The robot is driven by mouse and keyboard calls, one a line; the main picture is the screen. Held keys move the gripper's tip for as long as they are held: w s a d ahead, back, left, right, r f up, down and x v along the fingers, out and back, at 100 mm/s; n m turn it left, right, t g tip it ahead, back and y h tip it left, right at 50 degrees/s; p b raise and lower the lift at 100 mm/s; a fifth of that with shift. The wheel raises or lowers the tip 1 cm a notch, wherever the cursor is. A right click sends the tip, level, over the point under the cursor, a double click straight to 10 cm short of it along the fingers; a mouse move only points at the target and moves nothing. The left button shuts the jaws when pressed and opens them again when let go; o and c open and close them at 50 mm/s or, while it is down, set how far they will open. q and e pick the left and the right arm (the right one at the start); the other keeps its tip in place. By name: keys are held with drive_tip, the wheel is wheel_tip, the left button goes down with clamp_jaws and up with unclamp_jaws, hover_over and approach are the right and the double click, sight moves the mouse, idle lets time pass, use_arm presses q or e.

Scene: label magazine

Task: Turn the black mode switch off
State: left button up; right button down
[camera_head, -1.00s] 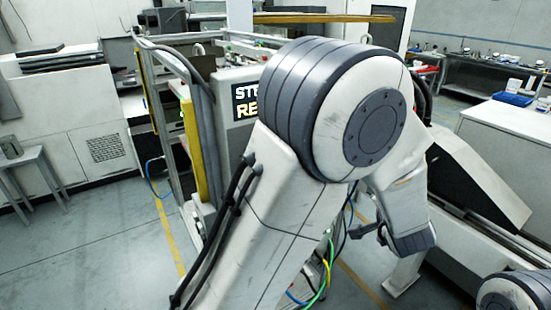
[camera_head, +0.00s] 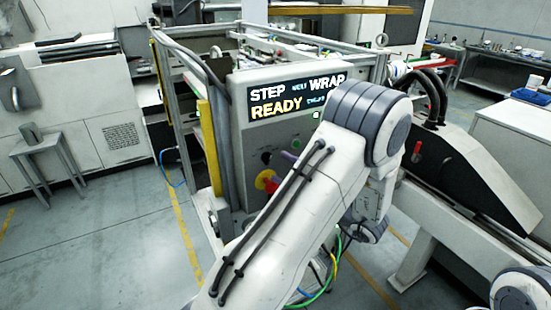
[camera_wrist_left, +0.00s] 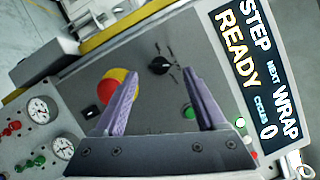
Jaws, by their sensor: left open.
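The black mode switch (camera_wrist_left: 159,66) is a round knob on the grey control panel (camera_wrist_left: 140,45), with small marks beside it. In the head view it is a small dark knob (camera_head: 267,157) below the display. My left gripper (camera_wrist_left: 161,77) is open, its two purple fingers apart and pointing at the panel. The switch shows between and just beyond the fingertips, with nothing visibly held. In the head view my left gripper (camera_head: 281,169) is partly hidden behind my left arm. My right gripper is out of view.
A red and yellow emergency stop (camera_wrist_left: 118,88) lies behind the left finger. A green button (camera_wrist_left: 189,111) is beside the right finger. A display (camera_head: 296,95) reads STEP, WRAP, READY. Gauges (camera_wrist_left: 40,110) sit at the wrist view's left. A yellow post (camera_head: 209,148) stands left of the panel.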

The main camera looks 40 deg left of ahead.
sight(267, 158)
use_arm(q)
drive_tip(key=shift+a+r+p, duration=0.15)
drive_tip(key=shift+a+p, duration=0.1)
drive_tip(key=shift+a, duration=0.65)
drive_tip(key=shift+a+r+p, duration=0.1)
drive_tip(key=shift+a+p, duration=0.1)
drive_tip(key=shift+a, duration=0.7)
clamp_jaws()
